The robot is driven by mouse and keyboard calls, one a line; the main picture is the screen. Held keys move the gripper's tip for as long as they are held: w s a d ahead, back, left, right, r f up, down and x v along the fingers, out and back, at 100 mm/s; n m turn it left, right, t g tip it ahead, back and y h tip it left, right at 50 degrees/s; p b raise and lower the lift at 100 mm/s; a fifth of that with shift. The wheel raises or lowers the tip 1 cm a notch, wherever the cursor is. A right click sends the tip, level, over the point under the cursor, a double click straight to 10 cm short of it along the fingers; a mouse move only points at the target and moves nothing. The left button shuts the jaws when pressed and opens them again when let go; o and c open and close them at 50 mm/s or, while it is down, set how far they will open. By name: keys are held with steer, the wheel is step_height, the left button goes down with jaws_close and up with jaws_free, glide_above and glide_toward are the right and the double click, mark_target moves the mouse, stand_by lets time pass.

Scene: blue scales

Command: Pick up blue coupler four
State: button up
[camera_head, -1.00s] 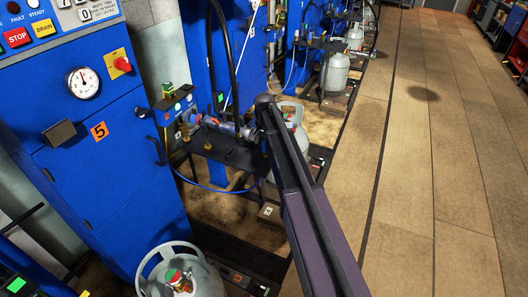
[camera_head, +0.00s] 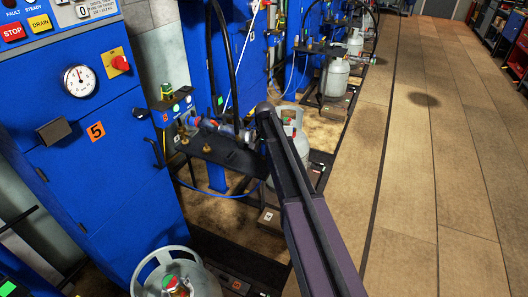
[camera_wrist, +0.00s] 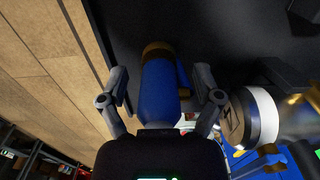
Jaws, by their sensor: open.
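In the wrist view a blue coupler (camera_wrist: 160,95) with a brass-coloured end lies between the two fingers of my gripper (camera_wrist: 162,92). My gripper is open, with one finger on each side of the coupler. A narrow gap shows on either side, and I cannot tell how deep the fingers reach. The black shelf (camera_head: 222,152) with hose fittings is just left of my arm's end. No number on the coupler is readable.
In the wrist view a white rounded part with a dark band (camera_wrist: 252,118) sits close right of the fingers. In the head view a blue cabinet marked 5 (camera_head: 110,180) stands left and a grey cylinder (camera_head: 200,283) is below. The floor at right (camera_head: 430,200) is clear.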

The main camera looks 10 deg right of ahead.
jaws_close()
steer(key=shift+r, duration=0.2)
stand_by(0.3)
step_height(320, 180, up, 4)
steer(key=p, duration=0.4)
steer(key=shift+f, duration=0.2)
steer(key=s+a+r+p, duration=0.1)
steer(key=s, duration=1.5)
steer(key=shift+a, duration=0.4)
steer(key=shift+r, duration=0.1)
step_height(320, 180, up, 11)
steer(key=p, duration=1.1)
steer(key=shift+f, duration=0.2)
